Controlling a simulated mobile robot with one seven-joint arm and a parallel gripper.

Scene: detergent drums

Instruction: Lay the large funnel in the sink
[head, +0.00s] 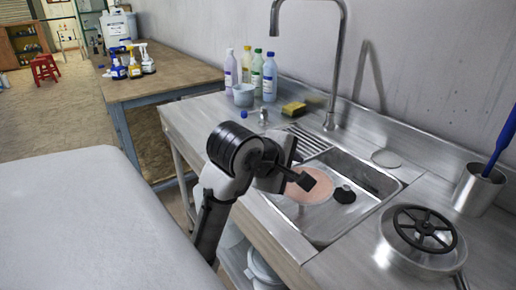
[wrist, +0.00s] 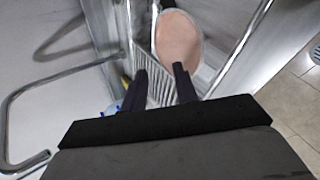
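The sink (head: 375,178) is a steel basin in the counter. A pinkish round thing with a pale rim (head: 318,190) lies in it, partly hidden by my gripper (head: 299,168); it also shows ahead of the fingers in the wrist view (wrist: 178,42). I cannot tell whether it is the large funnel, and no other thing is clearly that funnel. My gripper is above the sink's near left part. Its fingers (wrist: 160,76) are apart in the wrist view, with nothing seen held between them.
The tap (head: 331,100) rises behind the sink. Bottles (head: 257,75), a pale cup (head: 243,95) and a sponge (head: 294,109) stand at the back left. A lidded vessel with a black wheel (head: 424,240) and a steel beaker (head: 477,190) are right. White containers (head: 262,268) are below.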

